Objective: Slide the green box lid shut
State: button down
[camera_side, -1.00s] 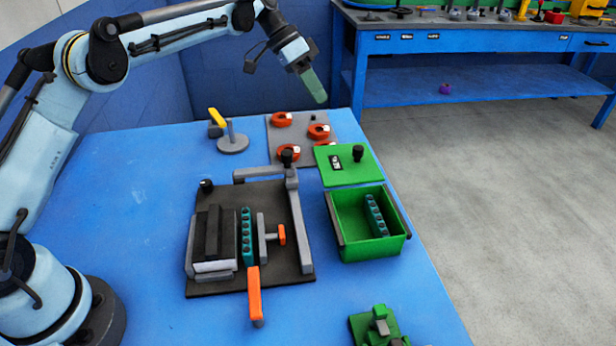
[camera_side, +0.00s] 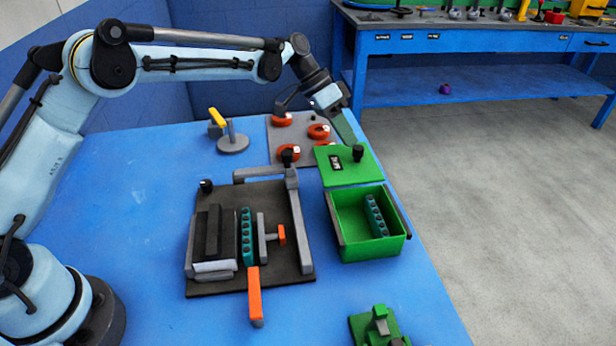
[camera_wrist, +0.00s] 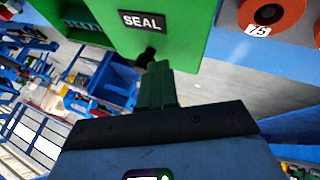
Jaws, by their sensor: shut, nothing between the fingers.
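The green box (camera_side: 349,243) stands open at the right of the blue table, with a teal strip with holes (camera_side: 376,214) inside it. Its green lid (camera_side: 340,172) lies behind the box, slid back, with a black knob (camera_side: 358,152) and a label. The wrist view shows the lid (camera_wrist: 185,35) with its "SEAL" label and the knob (camera_wrist: 146,56). My gripper (camera_side: 353,142) is shut and empty, its fingertips beside the knob on the far side. In the wrist view my gripper (camera_wrist: 157,68) appears close to the knob; whether they touch I cannot tell.
A grey board with orange rings (camera_side: 318,131) lies behind the lid. A dark fixture with a grey frame and orange handle (camera_side: 254,295) stands left of the box. A green part (camera_side: 377,328) sits at the front edge. Bare table lies at left.

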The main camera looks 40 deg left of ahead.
jog(key=s+d, duration=1)
jog(key=shift+s+d, duration=0.15)
jog(key=w+a+r, duration=0.1)
jog(key=a+r, duration=0.7)
jog(key=a, duration=0.2)
jog(key=s+a+f+n+t+y, duration=0.2)
jog(key=s+a+n+t+y, duration=0.4)
jog(key=s+a, duration=0.8)
jog(key=s+n+y, duration=0.1)
jog(key=s, duration=0.2)
jog(key=shift+s+f, duration=0.3)
